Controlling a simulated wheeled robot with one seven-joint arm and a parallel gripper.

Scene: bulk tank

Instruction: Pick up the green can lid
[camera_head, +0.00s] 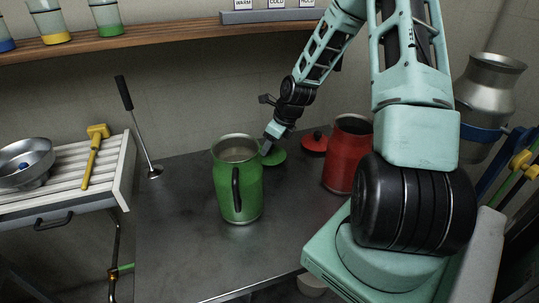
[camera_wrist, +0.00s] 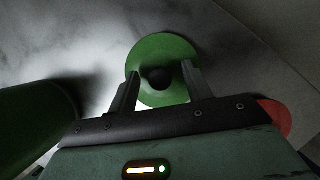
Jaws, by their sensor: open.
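The green can lid (camera_head: 273,157) lies on the dark metal counter behind and to the right of the open green can (camera_head: 238,190). In the wrist view the lid is a green disc (camera_wrist: 150,52) with a round black knob (camera_wrist: 159,78) at its middle. My gripper (camera_wrist: 158,80) is open, and its two fingers stand on either side of the knob in that view. I cannot tell how far above the lid the fingertips are. In the head view my gripper (camera_head: 268,148) is at the lid and partly hides it. Nothing is held.
A red can (camera_head: 348,155) stands to the right, with its red lid (camera_head: 314,142) beside it. The green can is close on the left of my gripper. A white slatted rack (camera_head: 68,165) with a bowl (camera_head: 24,163) stands at the far left. The counter's front is clear.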

